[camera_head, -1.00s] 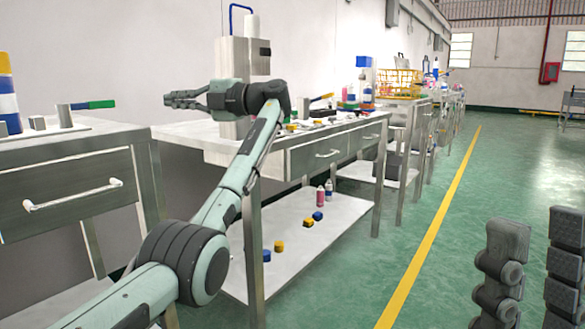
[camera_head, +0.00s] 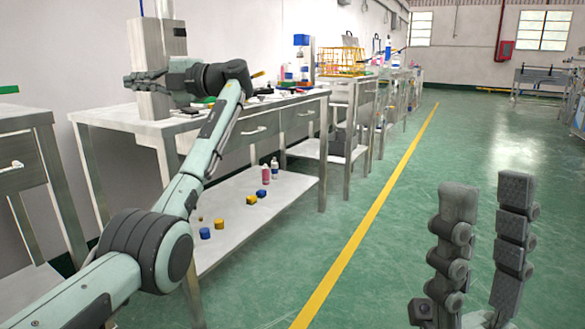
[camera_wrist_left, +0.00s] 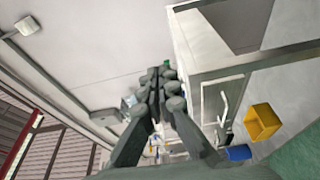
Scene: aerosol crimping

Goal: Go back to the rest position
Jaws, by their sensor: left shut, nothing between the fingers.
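My left gripper (camera_head: 128,80) is at the end of the outstretched left arm, in front of a tall metal box-shaped machine (camera_head: 153,62) on the workbench. In the left wrist view its dark fingers (camera_wrist_left: 157,85) meet, with nothing between them. My right gripper (camera_head: 484,235) points up at the lower right of the head view. Its two dark, jointed fingers stand apart with nothing between them. The rest of the right arm is out of view.
The workbench (camera_head: 105,113) has drawers and a lower shelf with several blue and yellow caps and two bottles. A yellow basket (camera_head: 342,58) stands farther along the row. Another bench (camera_head: 25,118) is at the left.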

